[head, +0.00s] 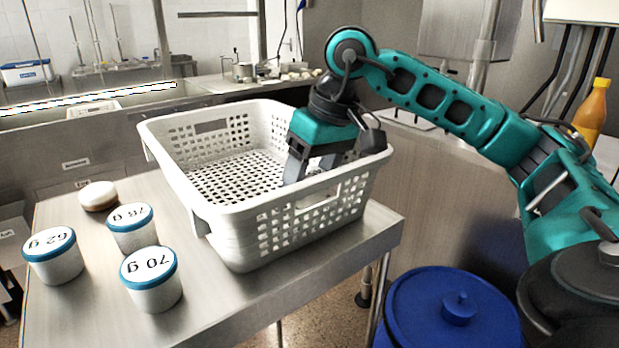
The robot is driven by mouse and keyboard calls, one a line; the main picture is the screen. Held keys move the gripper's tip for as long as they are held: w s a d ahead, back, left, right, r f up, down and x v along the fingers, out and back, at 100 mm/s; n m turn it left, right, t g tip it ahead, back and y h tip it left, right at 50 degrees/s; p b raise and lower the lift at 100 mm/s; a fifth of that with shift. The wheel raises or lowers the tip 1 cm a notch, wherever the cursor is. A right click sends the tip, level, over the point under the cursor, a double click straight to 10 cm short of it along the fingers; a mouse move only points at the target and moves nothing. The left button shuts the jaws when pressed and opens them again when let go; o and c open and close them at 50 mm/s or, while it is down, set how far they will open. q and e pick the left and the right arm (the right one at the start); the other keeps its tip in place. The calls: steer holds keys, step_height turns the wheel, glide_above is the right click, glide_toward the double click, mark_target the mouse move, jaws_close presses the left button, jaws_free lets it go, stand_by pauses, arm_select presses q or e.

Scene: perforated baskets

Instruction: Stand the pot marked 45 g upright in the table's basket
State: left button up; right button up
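No pot with a readable 45 g mark shows. The white perforated basket (222,222) stands on the steel table; the visible part of its floor is bare. Its near wall and my gripper hide the near right part of the floor. My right gripper (312,178) reaches down inside the basket near its right side, fingers apart, with no pot visible between them. My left gripper is out of view.
A small round white and brown item (98,196) sits at the table's (215,305) far left. A blue lidded drum (450,310) stands right of the table. An orange bottle (592,112) is at the far right. The table's front middle is clear.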

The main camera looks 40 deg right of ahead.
steer(key=shift+f, duration=0.15)
steer(key=o, duration=1.1)
steer(key=shift+r, duration=0.35)
steer(key=p+v, duration=0.3)
steer(key=v, duration=0.8)
steer(key=shift+s+d+r, duration=0.1)
steer(key=shift+r, duration=0.2)
